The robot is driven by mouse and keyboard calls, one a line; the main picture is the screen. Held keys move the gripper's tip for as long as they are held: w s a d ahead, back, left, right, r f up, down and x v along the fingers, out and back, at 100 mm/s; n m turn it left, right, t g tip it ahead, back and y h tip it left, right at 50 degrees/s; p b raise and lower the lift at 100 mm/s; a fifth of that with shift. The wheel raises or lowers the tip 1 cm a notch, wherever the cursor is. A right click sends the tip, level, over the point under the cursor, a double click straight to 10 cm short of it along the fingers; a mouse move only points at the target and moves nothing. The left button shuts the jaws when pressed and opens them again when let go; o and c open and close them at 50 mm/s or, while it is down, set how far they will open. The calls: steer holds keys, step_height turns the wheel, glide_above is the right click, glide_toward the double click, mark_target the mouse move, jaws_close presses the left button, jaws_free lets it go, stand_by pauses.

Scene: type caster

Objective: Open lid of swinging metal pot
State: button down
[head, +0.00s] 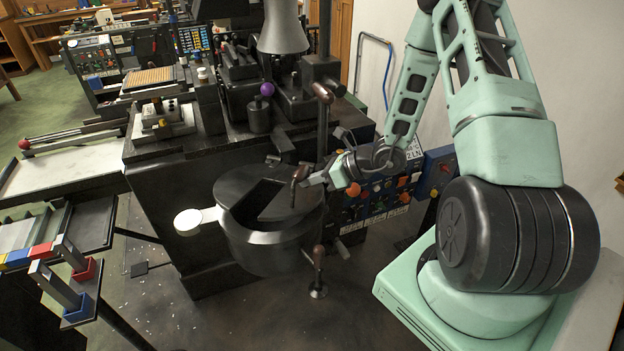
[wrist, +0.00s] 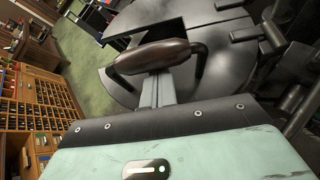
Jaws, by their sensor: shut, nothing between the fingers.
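The dark metal pot (head: 262,250) hangs at the front of the machine. Its flat lid (head: 248,187) covers much of the top, and a dark wedge-shaped opening shows at the front left. The lid surface also shows in the wrist view (wrist: 185,18). A brown curved handle (head: 299,174) stands on the lid; in the wrist view the handle (wrist: 153,57) crosses in front of my fingers. My gripper (head: 307,182) reaches in from the right, at the handle. In the wrist view my gripper (wrist: 160,88) is shut and empty, its fingertips partly hidden by the handle. Contact cannot be told.
A white round paddle (head: 188,221) sticks out left of the pot. A control panel (head: 375,192) stands close behind my wrist. A vertical post with a brown grip (head: 323,93) rises behind the pot. The floor (head: 240,320) in front is clear.

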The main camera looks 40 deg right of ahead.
steer(key=shift+w+d+r+p, duration=0.1)
steer(key=shift+d+r+p, duration=0.05)
steer(key=shift+r+p, duration=0.2)
steer(key=shift+d+r, duration=0.1)
steer(key=shift+r, duration=0.05)
steer(key=shift+w+d+r+m+y+p, duration=0.2)
steer(key=shift+r+p, duration=0.15)
steer(key=shift+p, duration=0.15)
steer(key=shift+w+d+r+m+y+p, duration=0.1)
steer(key=shift+r+m+p, duration=0.1)
steer(key=shift+r+p, duration=0.25)
steer(key=w+d+r+m+y+p, duration=0.2)
steer(key=w+d+r, duration=0.1)
steer(key=d, duration=0.2)
steer(key=w+d+r+m+g+y+p, duration=0.1)
steer(key=w+d+r+m+y+p, duration=0.1)
steer(key=w+d+r, duration=0.1)
steer(key=shift+w+d+r+m, duration=0.4)
steer(key=shift+d+r, duration=0.05)
steer(key=shift+d, duration=0.75)
